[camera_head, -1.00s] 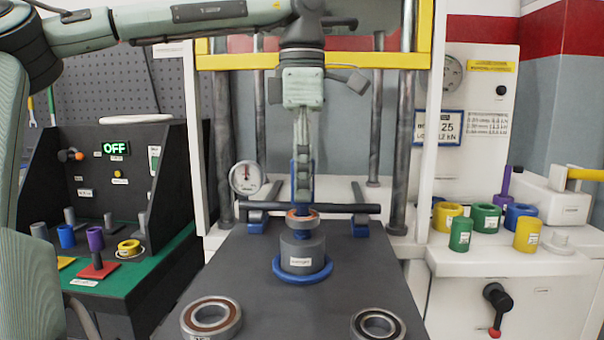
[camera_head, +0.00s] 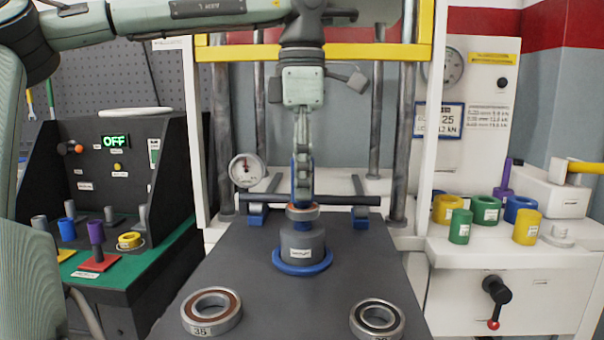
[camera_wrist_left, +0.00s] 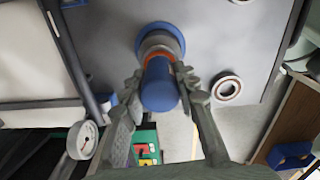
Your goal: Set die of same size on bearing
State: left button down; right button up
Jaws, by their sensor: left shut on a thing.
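My left gripper (camera_head: 302,190) hangs over the press plate (camera_head: 250,262), its fingers shut around a blue die (camera_wrist_left: 160,88). The die also shows as a blue strip behind the fingers in the head view (camera_head: 294,178). Directly under it, a bearing with an orange-brown ring (camera_head: 302,212) sits on a grey labelled support (camera_head: 302,244) with a blue base ring (camera_head: 302,268). In the left wrist view the bearing's orange ring (camera_wrist_left: 158,55) is partly covered by the die. I cannot tell whether the die touches the bearing. My right gripper is not in view.
Two loose bearings lie at the plate's front left (camera_head: 212,312) and front right (camera_head: 377,319). White press posts and a dial gauge (camera_head: 246,170) stand around and behind. Yellow, green and blue rings (camera_head: 486,209) stand on the right shelf. A control box (camera_head: 110,170) stands left.

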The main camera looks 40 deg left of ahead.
pick_arm(q)
jog(key=shift+f, duration=0.25)
dwell(0.4)
jog(key=c, duration=1.5)
grip_release()
jog(key=shift+o, duration=0.5)
jog(key=o, duration=0.5)
jog(key=shift+f, duration=0.1)
jog(key=shift+r+p, duration=0.6)
jog(key=shift+r, duration=4.2)
